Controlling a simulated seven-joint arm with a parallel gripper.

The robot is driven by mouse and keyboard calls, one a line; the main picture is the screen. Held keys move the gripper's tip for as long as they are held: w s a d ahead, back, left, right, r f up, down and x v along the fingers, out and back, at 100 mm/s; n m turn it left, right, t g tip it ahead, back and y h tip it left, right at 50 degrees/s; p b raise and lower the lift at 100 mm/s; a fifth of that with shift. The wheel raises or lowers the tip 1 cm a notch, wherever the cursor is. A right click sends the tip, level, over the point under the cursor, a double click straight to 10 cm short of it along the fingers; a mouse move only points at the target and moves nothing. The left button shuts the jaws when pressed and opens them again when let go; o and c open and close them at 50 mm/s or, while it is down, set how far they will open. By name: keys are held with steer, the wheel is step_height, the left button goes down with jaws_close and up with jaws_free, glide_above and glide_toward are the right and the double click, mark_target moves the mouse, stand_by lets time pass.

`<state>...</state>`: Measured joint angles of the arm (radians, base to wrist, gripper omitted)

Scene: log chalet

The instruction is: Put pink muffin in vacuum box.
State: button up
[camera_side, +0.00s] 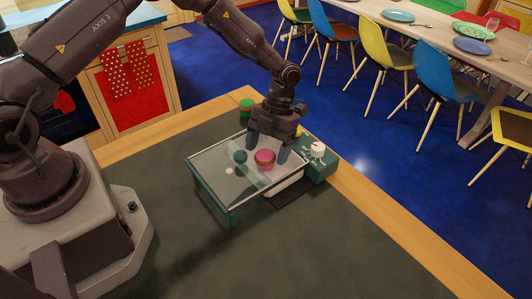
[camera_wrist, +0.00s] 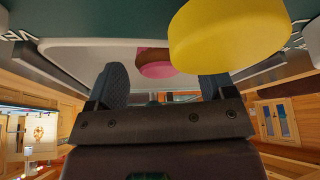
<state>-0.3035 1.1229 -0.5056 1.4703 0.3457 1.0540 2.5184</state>
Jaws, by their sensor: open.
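The pink muffin (camera_side: 264,156), pink on top with a brown base, shows between the fingers of my gripper (camera_side: 268,147). It also shows in the wrist view (camera_wrist: 156,60), over a pale surface with rounded corners, apart from both fingers. My gripper (camera_wrist: 165,88) is open and points down. The vacuum box (camera_side: 318,168) is dark green, with white lettering and a white round part on its right end. A clear glass panel with a green frame (camera_side: 212,193) reaches out to its left. I cannot tell whether the muffin rests on the pale surface.
A large yellow round thing (camera_wrist: 228,32) sits close to my right finger in the wrist view. A green jar with a red band (camera_side: 246,107) stands behind my gripper. A dark green round thing (camera_side: 239,156) shows by the glass. The dark tabletop (camera_side: 330,250) in front is clear.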

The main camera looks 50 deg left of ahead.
steer(key=v, duration=1)
steer(key=shift+r, duration=0.3)
steer(key=s+r+n+t+y, duration=0.1)
steer(key=s+r+n+t, duration=0.1)
steer(key=s+r+n, duration=0.45)
steer(key=s+r+n+t+y, duration=0.2)
steer(key=s+r+n+t, duration=0.1)
steer(key=r+n, duration=0.65)
steer(key=s+a+r+n+t, duration=0.1)
steer(key=s+r+n+t, duration=0.1)
steer(key=s+n, duration=0.5)
steer(key=s+a+r+n+t+h, duration=0.1)
steer(key=s+r+n+t, duration=0.2)
steer(key=s+n, duration=0.5)
steer(key=shift+a+r+n, duration=0.35)
steer(key=shift+r+n, duration=0.1)
steer(key=shift+n, duration=0.05)
steer(key=shift+s, duration=0.15)
